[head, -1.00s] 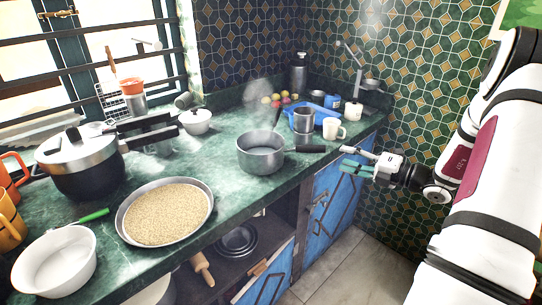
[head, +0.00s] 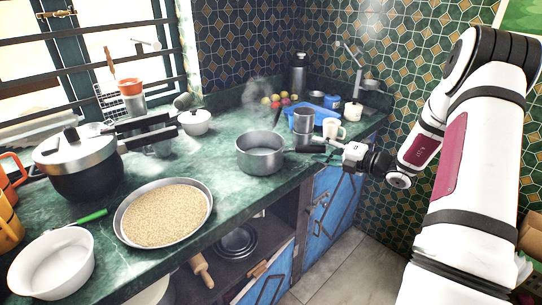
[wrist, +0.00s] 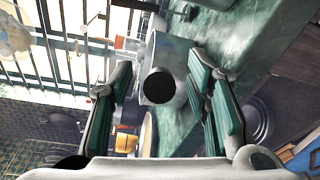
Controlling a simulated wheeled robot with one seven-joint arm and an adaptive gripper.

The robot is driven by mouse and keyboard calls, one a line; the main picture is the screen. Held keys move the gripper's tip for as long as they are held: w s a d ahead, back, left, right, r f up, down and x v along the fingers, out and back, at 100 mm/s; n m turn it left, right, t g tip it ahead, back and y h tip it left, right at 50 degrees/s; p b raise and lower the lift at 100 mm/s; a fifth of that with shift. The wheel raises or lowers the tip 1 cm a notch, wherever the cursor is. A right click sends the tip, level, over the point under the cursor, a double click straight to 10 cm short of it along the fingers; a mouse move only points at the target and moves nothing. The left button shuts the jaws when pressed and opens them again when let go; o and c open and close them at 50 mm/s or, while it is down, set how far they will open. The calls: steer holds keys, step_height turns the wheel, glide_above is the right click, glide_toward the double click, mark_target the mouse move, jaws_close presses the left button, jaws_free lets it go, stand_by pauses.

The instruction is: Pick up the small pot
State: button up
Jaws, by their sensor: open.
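The small grey metal pot (head: 262,155) stands on the green counter near its front edge, with faint steam above it. Its dark handle (head: 303,149) points right toward my gripper (head: 326,148). My gripper is open at the handle's end. In the wrist view the round black handle end (wrist: 159,86) shows between the two green-padded fingers of my gripper (wrist: 162,98), with clear gaps on both sides. The grey pot wall (wrist: 172,52) lies behind it. Part of the handle tip is hidden by the fingers in the head view.
A white mug (head: 333,128), a grey cup (head: 303,120) and a blue tray (head: 322,112) stand just behind the handle. A pan of grain (head: 207,224) and a pressure cooker (head: 75,180) are to the left. Blue cabinet doors (head: 325,205) lie below the counter edge.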

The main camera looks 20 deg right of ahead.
jaws_close()
steer(key=shift+r, duration=0.15)
